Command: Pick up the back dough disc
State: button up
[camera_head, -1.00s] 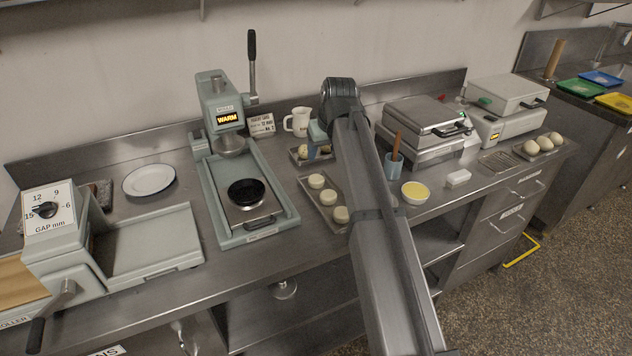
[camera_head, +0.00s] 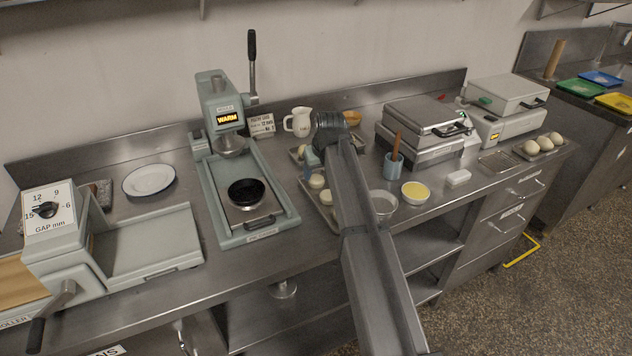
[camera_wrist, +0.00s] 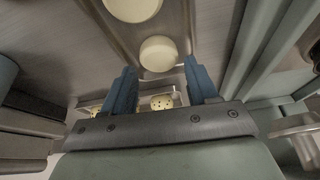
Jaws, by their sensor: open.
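Pale round dough discs stand in a row on a metal tray (camera_head: 311,193). The back dough disc (camera_head: 316,181) shows just below my gripper (camera_head: 313,163) in the head view. A middle disc (camera_head: 326,197) is partly covered by my arm; the front one is hidden there. In the wrist view the back disc (camera_wrist: 158,53) lies at the mouth between my two blue fingertips, and the middle disc (camera_wrist: 133,10) is farther up, cut by the frame edge. My gripper (camera_wrist: 161,70) is open and empty. I cannot tell its exact height over the disc.
Behind the discs is a small tray with speckled balls (camera_wrist: 161,101). A white jug (camera_head: 298,122) stands close behind my gripper. The press (camera_head: 247,192) is left of the tray. A pale bowl (camera_head: 383,204) and a yellow-filled bowl (camera_head: 415,191) are to the right.

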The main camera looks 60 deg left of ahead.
aim_at(315, 181)
jog(key=shift+x, duration=1.5)
jog(key=shift+c, duration=0.3)
jog(key=c, duration=0.6)
jog(key=shift+c, duration=0.2)
